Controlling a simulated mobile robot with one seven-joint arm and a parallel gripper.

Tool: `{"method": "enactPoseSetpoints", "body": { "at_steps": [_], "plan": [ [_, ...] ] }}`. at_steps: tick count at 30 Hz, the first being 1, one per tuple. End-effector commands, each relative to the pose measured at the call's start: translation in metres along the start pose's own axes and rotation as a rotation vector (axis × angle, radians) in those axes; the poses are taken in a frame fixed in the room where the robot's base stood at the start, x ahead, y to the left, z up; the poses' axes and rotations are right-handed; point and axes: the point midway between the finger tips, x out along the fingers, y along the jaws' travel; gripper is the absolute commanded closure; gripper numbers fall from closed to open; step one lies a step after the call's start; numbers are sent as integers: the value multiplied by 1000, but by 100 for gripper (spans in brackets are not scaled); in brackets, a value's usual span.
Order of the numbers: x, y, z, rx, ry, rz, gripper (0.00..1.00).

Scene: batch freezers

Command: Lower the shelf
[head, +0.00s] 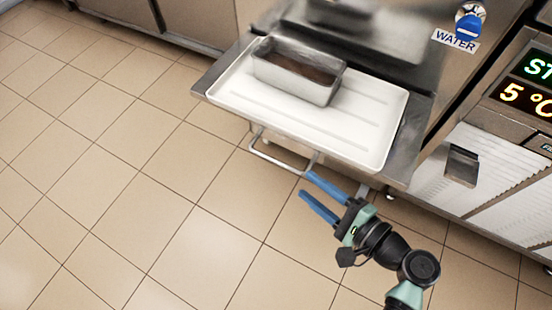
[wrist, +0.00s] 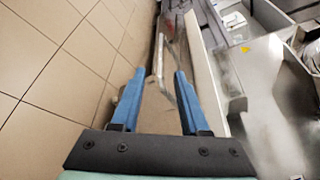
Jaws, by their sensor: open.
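The metal shelf (head: 421,125) sticks out from the front of the machine and looks level. It bears a white tray (head: 350,132) with a metal pan (head: 290,84) at its back left, holding something brown. A bent metal bar handle (head: 278,162) hangs under the shelf's front edge. My gripper (head: 306,185) is open just in front of the shelf, with its blue fingers close to the right end of the bar. In the wrist view the bar (wrist: 158,55) runs ahead between the open fingers (wrist: 159,75). I cannot tell whether they touch it.
A blue water knob (head: 470,22) is above the shelf at the right. A lit display panel (head: 525,85) and a vented front with a latch (head: 461,165) are farther right. The tiled floor (head: 130,180) at the left is clear.

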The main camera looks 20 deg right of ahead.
Motion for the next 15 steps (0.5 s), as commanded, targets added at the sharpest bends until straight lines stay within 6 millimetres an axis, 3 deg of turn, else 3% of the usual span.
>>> {"method": "enactPoseSetpoints", "body": {
  "at_steps": [9,15],
  "plan": [
    [68,2,0,-6,-4,3,55],
    [99,2,0,-6,-2,3,55]
  ]
}}
